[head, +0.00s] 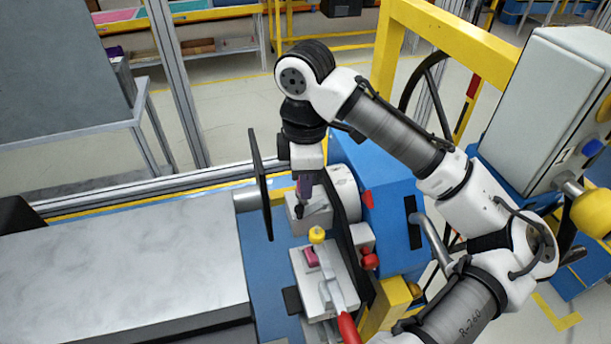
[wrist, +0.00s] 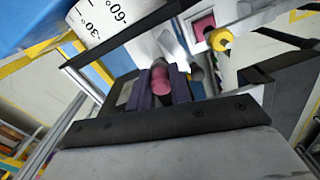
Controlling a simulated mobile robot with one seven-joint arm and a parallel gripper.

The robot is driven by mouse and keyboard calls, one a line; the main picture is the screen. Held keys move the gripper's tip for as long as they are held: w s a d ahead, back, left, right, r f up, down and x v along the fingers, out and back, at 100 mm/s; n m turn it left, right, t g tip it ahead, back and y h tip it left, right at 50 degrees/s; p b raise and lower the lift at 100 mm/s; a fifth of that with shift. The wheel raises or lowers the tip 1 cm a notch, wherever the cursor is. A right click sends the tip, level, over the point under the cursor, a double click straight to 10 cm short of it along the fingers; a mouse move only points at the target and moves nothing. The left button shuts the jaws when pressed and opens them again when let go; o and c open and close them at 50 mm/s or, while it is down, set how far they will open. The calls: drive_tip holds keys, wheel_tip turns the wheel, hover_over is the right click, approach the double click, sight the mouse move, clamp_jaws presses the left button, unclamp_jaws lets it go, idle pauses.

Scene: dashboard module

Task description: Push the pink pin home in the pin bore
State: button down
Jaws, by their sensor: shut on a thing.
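The pink pin (wrist: 161,78) shows in the wrist view as a rounded pink end between the two dark purple fingers. My gripper (wrist: 160,86) is shut on it. In the head view my gripper (head: 303,205) points down at a small grey block (head: 318,218), beside the white round part of the blue machine. The pin does not show clearly there. I cannot make out the pin bore in either view, nor tell whether the pin is in it.
In front is a grey fixture (head: 330,277) with a pink piece (head: 311,257), a yellow knob (head: 317,236) and a red-tipped handle (head: 348,328). A thin black plate (head: 260,185) stands left of my gripper. A blue machine (head: 385,205) stands right. A dial with degree marks (wrist: 100,20) is close.

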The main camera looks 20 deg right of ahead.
drive_tip(key=shift+f+b, duration=0.4)
drive_tip(key=shift+f, duration=0.45)
drive_tip(key=c, duration=1.2)
unclamp_jaws()
wheel_tip(320, 180, up, 14)
drive_tip(key=shift+f+b, duration=0.1)
drive_tip(key=shift+b, duration=0.55)
